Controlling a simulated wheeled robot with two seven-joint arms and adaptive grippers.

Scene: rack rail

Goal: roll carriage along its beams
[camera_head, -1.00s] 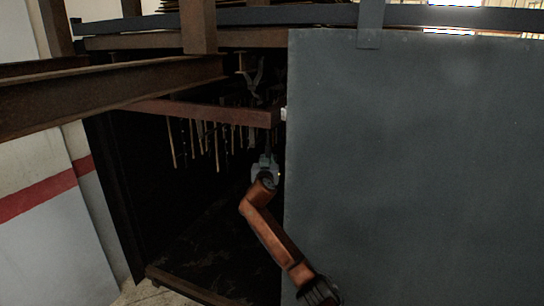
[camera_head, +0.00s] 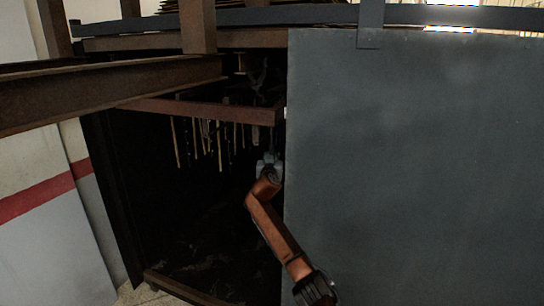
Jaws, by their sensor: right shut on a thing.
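The carriage (camera_head: 200,109) is a reddish-brown bar frame with several thin pale rods hanging under it, inside the dark opening in the middle of the head view. Rusty beams (camera_head: 110,88) run from the left edge toward the opening, above the carriage's front bar. My right gripper (camera_head: 270,145) is just below the right end of that front bar, shut on the carriage. Its fingertips are dark and hard to make out. My left gripper is not in view.
A large grey panel (camera_head: 415,165) covers the right side, close beside my right arm. A brown sill (camera_head: 180,288) crosses the bottom of the opening. A wall with a red stripe (camera_head: 35,195) is at left. The interior is very dark.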

